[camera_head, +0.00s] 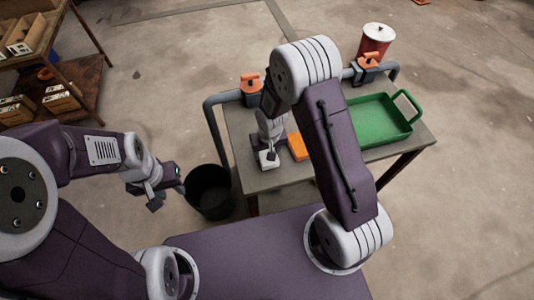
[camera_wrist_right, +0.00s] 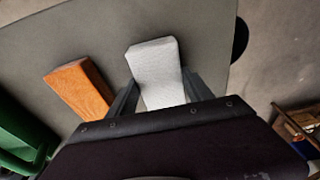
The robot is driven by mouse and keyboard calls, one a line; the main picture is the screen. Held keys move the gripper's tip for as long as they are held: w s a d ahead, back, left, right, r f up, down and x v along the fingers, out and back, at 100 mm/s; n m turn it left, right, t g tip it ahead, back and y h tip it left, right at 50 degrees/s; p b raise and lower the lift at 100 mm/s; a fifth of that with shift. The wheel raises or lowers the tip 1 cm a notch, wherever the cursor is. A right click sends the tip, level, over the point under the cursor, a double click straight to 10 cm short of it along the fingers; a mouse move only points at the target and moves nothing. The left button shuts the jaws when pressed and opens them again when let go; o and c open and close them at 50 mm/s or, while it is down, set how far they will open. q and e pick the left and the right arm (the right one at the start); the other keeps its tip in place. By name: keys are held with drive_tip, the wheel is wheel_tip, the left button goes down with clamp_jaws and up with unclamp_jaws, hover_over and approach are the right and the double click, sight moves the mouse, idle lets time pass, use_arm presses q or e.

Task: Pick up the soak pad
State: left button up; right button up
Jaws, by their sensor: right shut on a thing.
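The soak pad appears to be the pale grey-white block (camera_wrist_right: 157,70) in the right wrist view. It lies between the two fingers of my right gripper (camera_wrist_right: 160,92), which is shut on it. In the head view the pad (camera_head: 268,159) shows as a small white patch at the table's left part, partly covered by my gripper. Whether the pad still touches the table is hard to tell. My left gripper (camera_head: 168,194) looks open and empty, left of the table and the black bucket.
An orange block (camera_head: 298,147) lies right beside the pad on the grey table (camera_head: 247,178). A green tray (camera_head: 407,129) stands further right, partly behind my right arm. Orange-handled pipe fittings (camera_head: 251,88) and a red-white can (camera_head: 376,38) are behind. A black bucket (camera_head: 208,192) stands left.

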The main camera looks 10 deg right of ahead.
drive_tip(key=shift+w+r+p, duration=0.1)
drive_tip(key=shift+r+p, duration=0.45)
drive_tip(key=shift+r, duration=1.45)
drive_tip(key=w+d+r+p, duration=0.1)
drive_tip(key=w+d+r, duration=0.2)
drive_tip(key=d+r, duration=0.4)
drive_tip(key=d, duration=0.4)
drive_tip(key=shift+d, duration=0.15)
